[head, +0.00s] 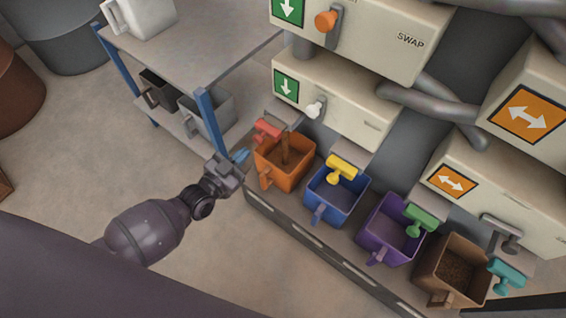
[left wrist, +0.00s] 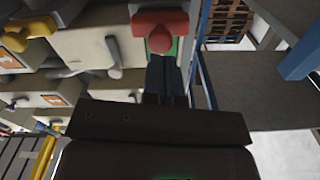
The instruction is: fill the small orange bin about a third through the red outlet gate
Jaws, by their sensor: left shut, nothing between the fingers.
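The small orange bin (head: 297,178) stands at the left end of the row, under the red outlet gate (head: 267,129). A brown stream (head: 285,150) runs down from the outlet into the bin. Brown material seems to cover the bin's floor; its depth is hard to tell. My left gripper (head: 241,157) is shut and empty, left of the bin and just below the red gate's handle. In the left wrist view the red handle (left wrist: 160,30) is straight ahead of the shut fingers (left wrist: 165,75), with no clear contact. My right gripper is not in view.
A blue bin (head: 335,197), a purple bin (head: 393,230) and a brown bin (head: 440,260) with grain stand to the right, under yellow, green and teal gates. A blue-legged shelf table (head: 205,50) stands behind my left gripper. The floor at left is open.

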